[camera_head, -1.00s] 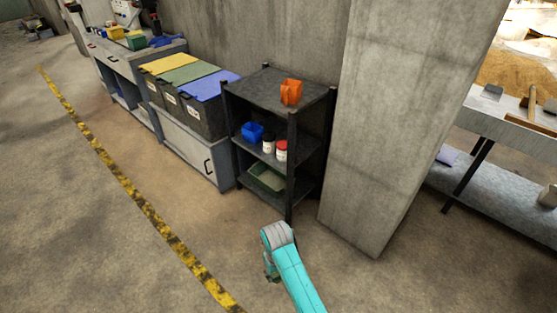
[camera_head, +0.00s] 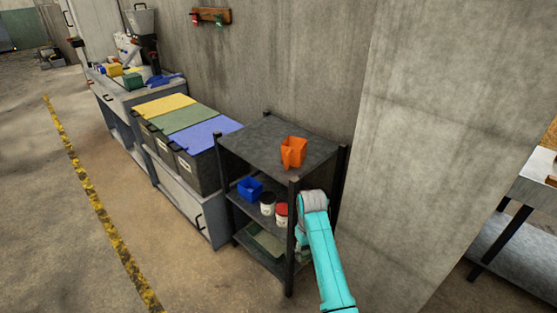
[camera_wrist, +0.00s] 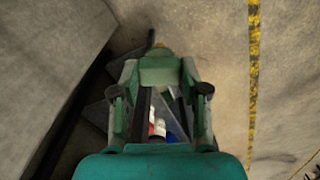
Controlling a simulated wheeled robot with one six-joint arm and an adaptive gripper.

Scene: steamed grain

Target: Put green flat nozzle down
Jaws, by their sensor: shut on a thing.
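In the wrist view my gripper (camera_wrist: 160,72) is shut on a green piece (camera_wrist: 160,62) that spans the space between the fingertips, with a small yellowish bit at its far end. I take it for the green flat nozzle; its full shape is hard to make out. In the head view my teal arm reaches up in front of the right side of the dark shelf unit (camera_head: 270,137). The gripper and the held piece are hidden there behind the arm.
An orange jug (camera_head: 293,152) stands on the shelf unit's top. A blue container (camera_head: 249,188) and two jars are on its middle shelf. Lidded bins (camera_head: 209,136) stand left. A concrete pillar (camera_head: 440,150) is close right. A wall rack (camera_head: 211,15) holds small red and green items.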

